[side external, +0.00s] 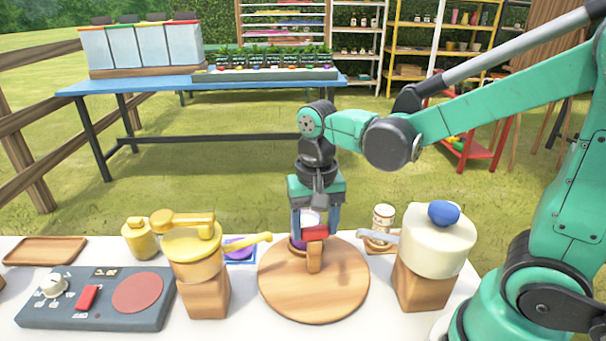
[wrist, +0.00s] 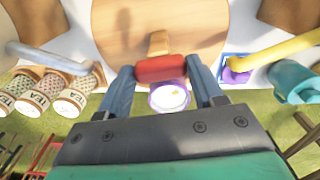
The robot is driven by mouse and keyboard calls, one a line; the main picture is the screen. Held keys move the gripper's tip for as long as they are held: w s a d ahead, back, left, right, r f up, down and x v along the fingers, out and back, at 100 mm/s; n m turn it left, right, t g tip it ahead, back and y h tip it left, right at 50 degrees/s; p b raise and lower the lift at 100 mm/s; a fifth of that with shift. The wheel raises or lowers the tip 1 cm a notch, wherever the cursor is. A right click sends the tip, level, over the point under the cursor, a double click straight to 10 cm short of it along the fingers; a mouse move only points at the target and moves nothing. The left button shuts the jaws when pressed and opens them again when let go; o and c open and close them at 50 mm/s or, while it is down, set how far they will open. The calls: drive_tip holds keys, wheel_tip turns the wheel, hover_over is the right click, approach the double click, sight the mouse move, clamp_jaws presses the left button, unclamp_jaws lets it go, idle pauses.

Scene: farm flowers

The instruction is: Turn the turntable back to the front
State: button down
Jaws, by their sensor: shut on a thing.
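The round wooden turntable (side external: 298,298) lies flat on the white table, and part of it shows at the top of the wrist view (wrist: 205,25). A wooden piece with a red grip (side external: 315,233) stands at its far side. My gripper (wrist: 161,74) points down, with its two blue-grey fingers shut on the ends of the red grip (wrist: 160,68). A small purple-rimmed cup with a pale top (wrist: 168,97) sits just beyond the grip, between the fingers. In the side view my gripper and the grip hide most of the cup.
A yellow lidded pot (side external: 192,250) on a wooden block stands left of the turntable, its handle reaching toward it. A cream pot (side external: 437,243) with a blue knob stands right. A dark control box (side external: 95,310) is at front left. Patterned jars (wrist: 68,100) stand behind the cream pot.

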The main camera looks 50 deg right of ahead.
drive_tip(key=shift+m, duration=0.9)
drive_tip(key=shift+c, duration=0.6)
unclamp_jaws()
drive_tip(key=shift+r, duration=2.85)
